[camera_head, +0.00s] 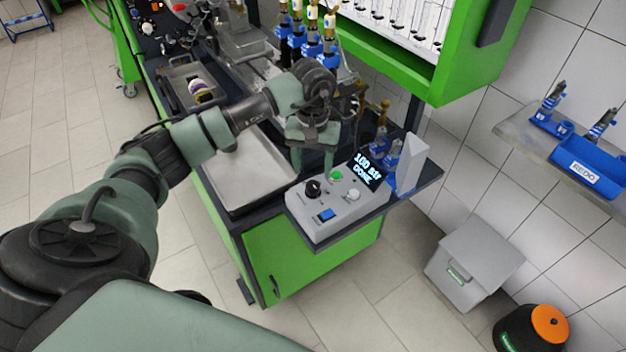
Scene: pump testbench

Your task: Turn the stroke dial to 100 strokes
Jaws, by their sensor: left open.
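The grey control box (330,205) sits at the bench's front right corner. Its black stroke dial (313,188) is on the left of its top face. A tilted dark display (367,170) at the back of the box shows "100 str" and a second line that looks like "DONE". A green button (336,174), a white knob (353,194) and a blue switch (325,215) are also on it. My left gripper (313,162) points down, open, just behind and above the dial, apparently apart from it. My right gripper is not in view.
A metal tray (250,185) lies left of the box. Blue holders with injectors (378,140) and a grey upright block (412,160) stand behind and right of it. A green cabinet (440,85) overhangs the back. A grey bin (475,262) stands on the floor at right.

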